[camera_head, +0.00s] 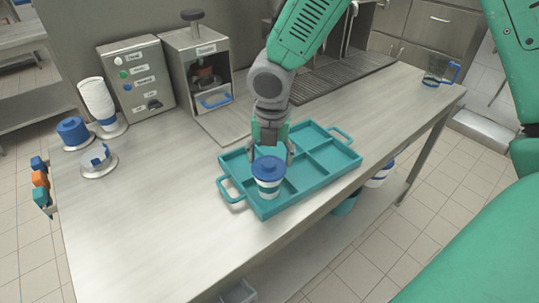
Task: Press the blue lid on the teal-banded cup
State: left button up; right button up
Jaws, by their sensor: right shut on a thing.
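A white cup with a teal band (268,187) is at the near left part of the teal tray (318,177). A blue lid (268,167) covers the top of the cup and looks level. The cup hides where the fingers make contact. I cannot tell whether the cup's base touches the tray floor. My left gripper is not in view.
A press-like machine (197,65) with a blue handle and a button panel (137,76) stand at the back left. Stacked white cups (96,98), blue lids (72,130) and a small metal holder (98,161) are at left. A clear pitcher (436,70) stands far right. The front left counter is clear.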

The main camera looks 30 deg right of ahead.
jog(key=shift+f, duration=0.35)
jog(key=shift+c, duration=0.3)
jog(key=o, duration=0.8)
jog(key=shift+r, duration=0.2)
jog(key=r, duration=0.7)
jog(key=s+r, duration=0.1)
jog(key=r, duration=0.3)
jog(key=shift+a+r, duration=0.25)
jog(key=shift+f, duration=0.1)
